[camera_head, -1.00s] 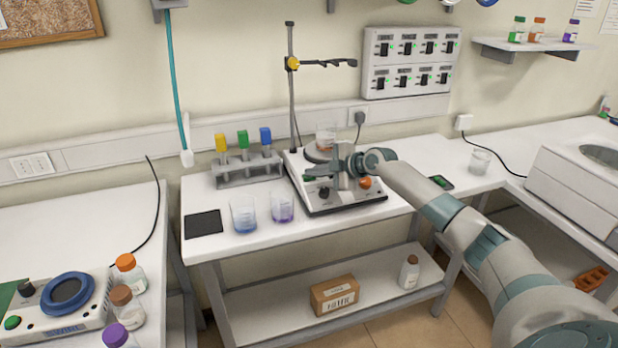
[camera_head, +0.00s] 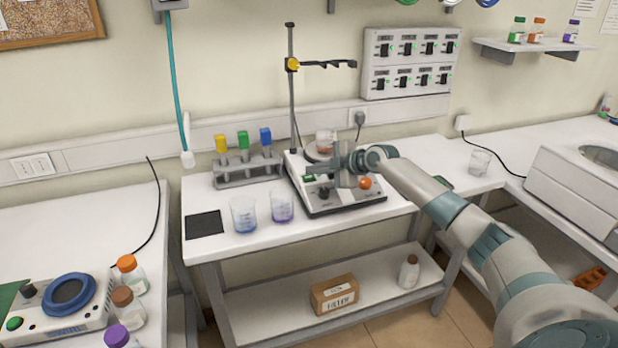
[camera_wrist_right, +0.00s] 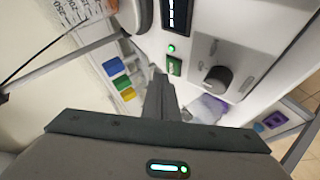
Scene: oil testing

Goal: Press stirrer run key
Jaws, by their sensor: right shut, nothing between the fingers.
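The stirrer (camera_head: 345,201) is a white and black unit on the middle bench, with a glass beaker (camera_head: 326,139) of brownish liquid on its plate. Its front panel has a black knob (camera_wrist_right: 217,80), a green key (camera_wrist_right: 174,66) and a lit green lamp (camera_wrist_right: 171,48) in the right wrist view. An orange-red knob (camera_head: 365,182) is at its right. My right gripper (camera_head: 311,170) is shut and empty, low over the panel's left part. Its fingertips (camera_wrist_right: 158,78) appear close to the green key; I cannot tell whether they touch it. My left gripper is out of view.
A stand rod (camera_head: 291,90) with a clamp rises behind the stirrer. A rack of coloured-cap tubes (camera_head: 248,173) and two beakers (camera_head: 243,214) with blue and purple liquid stand to its left. A dark flat pad (camera_head: 204,224) lies at the bench's left end.

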